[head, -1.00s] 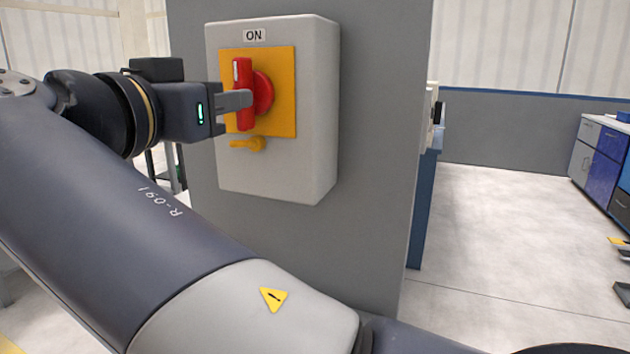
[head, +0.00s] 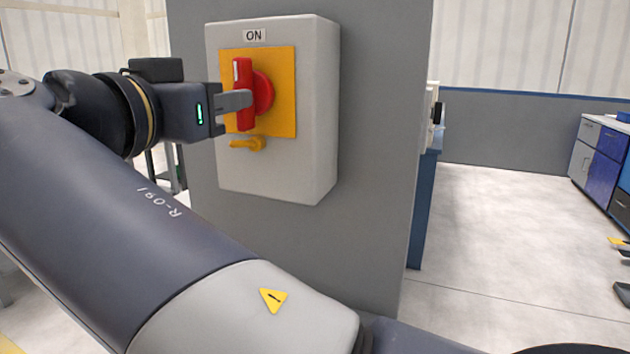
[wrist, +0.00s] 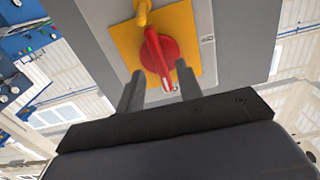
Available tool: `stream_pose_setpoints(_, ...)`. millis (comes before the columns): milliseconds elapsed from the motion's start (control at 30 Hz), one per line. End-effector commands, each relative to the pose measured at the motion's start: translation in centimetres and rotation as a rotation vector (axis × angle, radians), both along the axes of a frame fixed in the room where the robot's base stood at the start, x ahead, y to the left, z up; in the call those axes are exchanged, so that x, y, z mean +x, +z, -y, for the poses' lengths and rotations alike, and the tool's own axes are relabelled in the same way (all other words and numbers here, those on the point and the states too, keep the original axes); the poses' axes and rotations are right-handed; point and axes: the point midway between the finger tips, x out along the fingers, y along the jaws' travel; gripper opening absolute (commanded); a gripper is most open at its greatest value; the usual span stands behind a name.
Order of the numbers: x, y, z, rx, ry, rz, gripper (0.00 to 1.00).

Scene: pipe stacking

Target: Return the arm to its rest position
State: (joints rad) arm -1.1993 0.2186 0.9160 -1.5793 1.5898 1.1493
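My gripper (head: 240,99) is at the red rotary handle (head: 243,72) of a grey switch box (head: 316,110) in the head view. The handle stands upright on a yellow plate (head: 284,119), below a label reading ON. In the wrist view my gripper (wrist: 159,88) is open, with one finger on each side of the red handle (wrist: 157,56) and visible gaps between handle and fingers. The near finger hides part of the handle in the head view. My arm reaches in from the left.
The box is fixed to a grey panel (head: 365,230). A yellow latch (head: 248,144) sits below the handle. Open floor (head: 500,240) lies to the right, with blue and white cabinets (head: 602,160) beyond it.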

Motion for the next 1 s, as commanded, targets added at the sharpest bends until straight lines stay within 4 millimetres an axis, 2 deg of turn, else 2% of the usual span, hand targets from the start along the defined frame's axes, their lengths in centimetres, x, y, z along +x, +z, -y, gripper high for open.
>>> stream_pose_setpoints(167, 2.9, -0.1, 1.4, 0.001, -0.006, 0.000, 0.34)
stream_pose_setpoints(233, 2.6, 0.6, 1.1, -0.068, 0.000, -0.028, 0.34)
stream_pose_setpoints(1000, 2.6, 0.5, 1.1, -0.665, 0.000, -0.275, 0.34)
